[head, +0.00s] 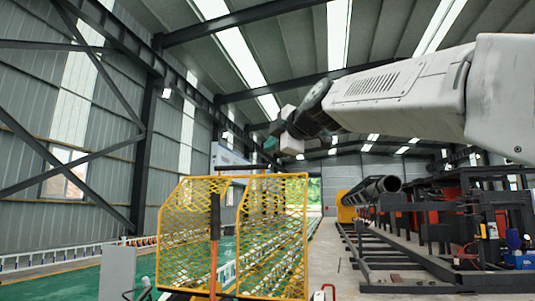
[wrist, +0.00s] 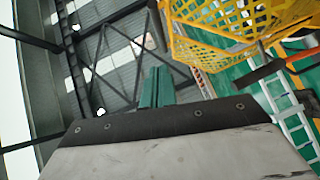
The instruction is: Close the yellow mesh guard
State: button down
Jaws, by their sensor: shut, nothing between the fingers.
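The yellow mesh guard (head: 272,240) stands at lower centre left in the head view. It has yellow tube frames and expanded mesh, with two panels meeting at an angle. I cannot tell from these frames how its panels are hinged. In the wrist view, yellow mesh (wrist: 215,28) fills the upper right. My gripper (head: 270,144) shows small above the guard's top edge in the head view, apart from it in the picture. In the wrist view its green fingers (wrist: 157,75) are together and empty, left of the mesh.
An upright lever with a black grip and orange shaft (head: 214,240) stands before the guard. A grey box (head: 117,272) is left of it. Dark racks with large pipes (head: 378,187) and red machinery are at right. A pale floor aisle (head: 330,245) runs between.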

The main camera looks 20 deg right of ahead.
send_near(252, 166)
jog(key=w+a, duration=0.3)
jog(key=shift+w+d+f, duration=0.25)
jog(key=shift+w+d, duration=0.5)
jog(key=shift+w, duration=0.05)
jog(key=shift+w+d+f, duration=0.15)
jog(key=shift+w+d, duration=0.15)
jog(key=shift+w, duration=0.2)
